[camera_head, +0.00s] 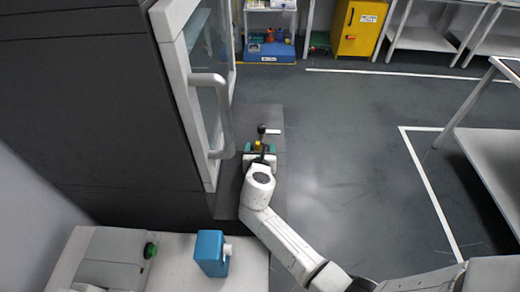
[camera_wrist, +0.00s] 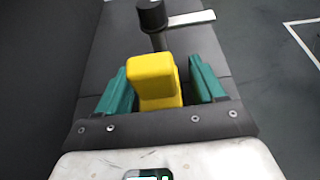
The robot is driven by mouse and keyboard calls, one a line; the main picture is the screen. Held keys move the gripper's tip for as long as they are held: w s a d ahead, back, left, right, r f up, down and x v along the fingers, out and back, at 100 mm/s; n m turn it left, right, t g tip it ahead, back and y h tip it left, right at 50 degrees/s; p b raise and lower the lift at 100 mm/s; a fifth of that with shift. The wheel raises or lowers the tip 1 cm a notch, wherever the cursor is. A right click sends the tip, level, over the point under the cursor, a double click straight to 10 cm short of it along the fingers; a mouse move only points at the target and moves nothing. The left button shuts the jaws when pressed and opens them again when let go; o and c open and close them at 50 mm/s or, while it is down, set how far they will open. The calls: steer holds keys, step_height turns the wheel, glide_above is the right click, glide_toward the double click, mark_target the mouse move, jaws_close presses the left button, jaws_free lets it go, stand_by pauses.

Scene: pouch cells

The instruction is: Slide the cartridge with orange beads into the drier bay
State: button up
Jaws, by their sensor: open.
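My gripper (camera_head: 260,148) is low over a dark grey surface beside the tall dark cabinet. In the wrist view my gripper (camera_wrist: 163,78) has its two teal fingers apart. A yellow block (camera_wrist: 154,78) shows between them, with gaps at the sides; I cannot tell whether it is a separate thing. Just beyond it stands a black round knob on a stem (camera_wrist: 152,15), with a flat white strip (camera_wrist: 191,19) to its right. I cannot make out a cartridge with orange beads or a drier bay in either view.
The cabinet's glass door with a white handle (camera_head: 212,110) is close left of my gripper. A blue jug (camera_head: 211,254) and a grey device with a green knob (camera_head: 150,250) stand on the near bench. A yellow cabinet (camera_head: 359,28) stands far back.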

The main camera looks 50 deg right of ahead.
steer(key=shift+s+d+f, duration=0.1)
steer(key=shift+s+f, duration=0.05)
steer(key=shift+s, duration=0.05)
steer(key=v, duration=1)
steer(key=shift+a+r+p, duration=0.35)
steer(key=shift+a, duration=0.05)
